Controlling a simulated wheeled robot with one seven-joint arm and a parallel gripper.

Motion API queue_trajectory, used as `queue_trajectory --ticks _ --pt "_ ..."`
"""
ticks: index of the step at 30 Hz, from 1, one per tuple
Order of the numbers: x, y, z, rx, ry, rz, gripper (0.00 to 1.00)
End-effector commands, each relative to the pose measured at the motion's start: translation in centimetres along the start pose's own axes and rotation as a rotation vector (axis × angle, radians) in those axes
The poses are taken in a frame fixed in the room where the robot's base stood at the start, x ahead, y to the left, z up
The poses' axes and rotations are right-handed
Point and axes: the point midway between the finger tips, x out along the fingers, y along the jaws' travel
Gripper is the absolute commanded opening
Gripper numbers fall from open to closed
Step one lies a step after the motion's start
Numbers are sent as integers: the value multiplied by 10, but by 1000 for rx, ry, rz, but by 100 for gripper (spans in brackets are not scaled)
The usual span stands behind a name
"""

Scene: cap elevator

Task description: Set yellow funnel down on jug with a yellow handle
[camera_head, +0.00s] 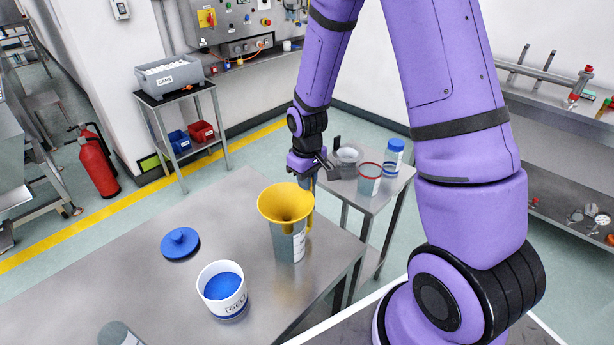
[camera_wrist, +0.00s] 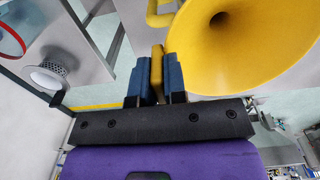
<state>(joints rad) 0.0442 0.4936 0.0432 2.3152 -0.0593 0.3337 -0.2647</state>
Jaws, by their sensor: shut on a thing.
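The yellow funnel (camera_head: 284,202) is wide mouth up over the grey jug (camera_head: 287,243) on the steel table. The jug's yellow handle (camera_head: 310,217) is on its right side. I cannot tell whether the funnel rests on the jug's rim or hovers just above it. My gripper (camera_head: 314,182) is behind and to the right of the funnel. In the wrist view, its blue fingers are shut on a yellow tab (camera_wrist: 157,68) beside the funnel's bowl (camera_wrist: 245,45). The bowl hides the jug's mouth.
A white tub with blue contents (camera_head: 222,289) and a blue lid (camera_head: 180,243) stand on the same table. A side table behind holds a red-rimmed cup (camera_head: 369,180), a blue-capped bottle (camera_head: 394,157) and a whitish vessel (camera_head: 348,160).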

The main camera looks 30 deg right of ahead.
Motion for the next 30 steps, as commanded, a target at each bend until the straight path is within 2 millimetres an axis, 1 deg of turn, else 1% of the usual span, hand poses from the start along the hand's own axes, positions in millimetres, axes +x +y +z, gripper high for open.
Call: queue_trajectory --ticks 13,30 --pt "19 0 0 0 -2 -1 0" --pt "21 0 0 0 0 0 0"
